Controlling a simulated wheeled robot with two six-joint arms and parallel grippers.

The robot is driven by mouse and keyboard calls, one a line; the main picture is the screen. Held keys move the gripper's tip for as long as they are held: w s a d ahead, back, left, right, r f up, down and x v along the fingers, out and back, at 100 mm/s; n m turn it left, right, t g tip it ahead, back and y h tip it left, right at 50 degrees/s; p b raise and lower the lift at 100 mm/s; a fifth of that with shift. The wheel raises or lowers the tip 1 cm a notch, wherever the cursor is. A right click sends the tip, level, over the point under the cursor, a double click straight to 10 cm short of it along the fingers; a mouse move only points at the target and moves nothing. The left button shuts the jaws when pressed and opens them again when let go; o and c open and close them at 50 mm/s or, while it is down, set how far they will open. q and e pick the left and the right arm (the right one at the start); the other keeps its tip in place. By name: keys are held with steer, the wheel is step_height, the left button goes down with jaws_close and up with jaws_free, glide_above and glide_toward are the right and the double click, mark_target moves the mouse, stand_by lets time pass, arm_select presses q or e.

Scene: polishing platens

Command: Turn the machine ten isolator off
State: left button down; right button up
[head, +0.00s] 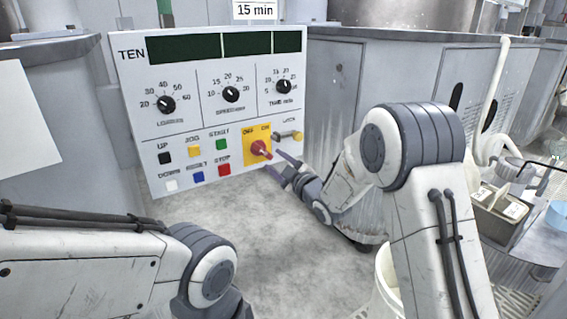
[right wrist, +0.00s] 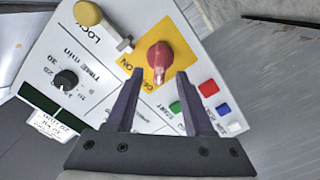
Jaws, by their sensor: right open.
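The isolator is a red rotary handle (head: 260,149) on a yellow plate (head: 250,156) marked OFF and ON, low on the right of the white panel labelled TEN (head: 130,105). In the right wrist view the red handle (right wrist: 158,58) lies just ahead of and between the fingertips. I cannot tell for sure which mark it points to. My right gripper (head: 275,162) is open, its fingers pointing at the handle from the lower right; it also shows in the right wrist view (right wrist: 160,75). No contact with the handle is clear. My left arm shows at lower left, but its gripper is out of view.
A yellow-ended lock (head: 291,136) sticks out close right of the isolator, also in the right wrist view (right wrist: 88,14). The red STOP button (head: 223,170) and other coloured buttons sit to its left. Three black dials are above. A grey cabinet (head: 350,85) stands right of the panel.

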steer(key=v, duration=0.3)
steer(key=shift+s+d+p, duration=0.15)
steer(key=shift+s+p, duration=0.2)
steer(key=s+a+m+g+h+p, duration=0.2)
steer(key=s+g+p, duration=0.15)
steer(key=s, duration=0.45)
steer(key=s+a+m+g+h+p, duration=0.2)
steer(key=s+a+m+g, duration=0.15)
steer(key=s, duration=0.35)
steer(key=s+d+r+m+g+h+p, duration=0.1)
steer(key=s+d+r+g+h+p, duration=0.3)
steer(key=s, duration=1)
steer(key=s+d+f+m+g+y+p, duration=0.1)
steer(key=s+g, duration=0.4)
steer(key=s, duration=0.9)
step_height(320, 180, up, 37)
steer(key=p, duration=3.6)
steer(key=shift+w+d, duration=0.2)
steer(key=shift+w, duration=0.15)
